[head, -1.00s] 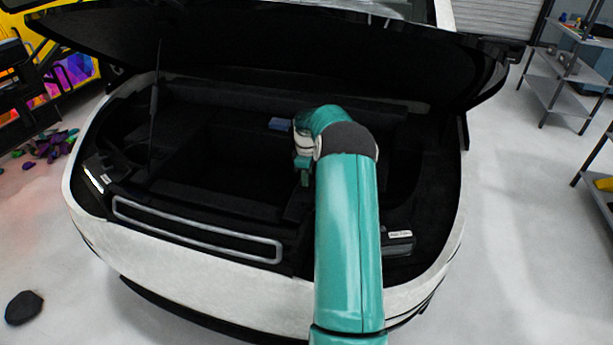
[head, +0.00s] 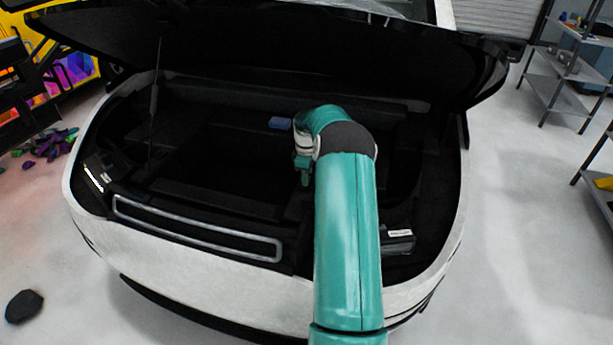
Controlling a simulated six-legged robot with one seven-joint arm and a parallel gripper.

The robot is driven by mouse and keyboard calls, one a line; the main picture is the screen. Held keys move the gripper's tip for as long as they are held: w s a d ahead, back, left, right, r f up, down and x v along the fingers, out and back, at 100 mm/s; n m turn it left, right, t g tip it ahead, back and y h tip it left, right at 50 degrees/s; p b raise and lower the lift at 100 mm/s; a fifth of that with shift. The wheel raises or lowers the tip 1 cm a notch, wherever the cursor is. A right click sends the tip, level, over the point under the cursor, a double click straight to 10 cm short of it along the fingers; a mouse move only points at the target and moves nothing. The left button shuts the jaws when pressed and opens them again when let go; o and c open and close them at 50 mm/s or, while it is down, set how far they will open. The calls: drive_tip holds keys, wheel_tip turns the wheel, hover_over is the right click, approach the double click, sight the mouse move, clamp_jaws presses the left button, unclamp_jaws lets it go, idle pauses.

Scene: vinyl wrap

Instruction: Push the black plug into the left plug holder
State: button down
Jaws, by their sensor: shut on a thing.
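My teal arm reaches into the open front trunk of a white car in the head view. My gripper (head: 303,174) points down inside the trunk, right of its middle, and is small and partly hidden by my wrist. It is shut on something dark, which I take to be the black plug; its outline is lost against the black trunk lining. I cannot make out the left plug holder in the dark trunk, so I cannot tell whether the plug touches it.
The raised hood (head: 270,62) hangs over the trunk. The white front bumper (head: 190,262) lies between me and the trunk. A small blue item (head: 280,123) sits at the trunk's back. A grey shelf (head: 560,85) stands right. A dark lump (head: 24,306) lies on the floor.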

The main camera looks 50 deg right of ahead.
drive_tip(key=shift+f, duration=0.1)
drive_tip(key=c, duration=1.1)
unclamp_jaws()
drive_tip(key=shift+c, duration=0.2)
wheel_tip(320, 180, up, 14)
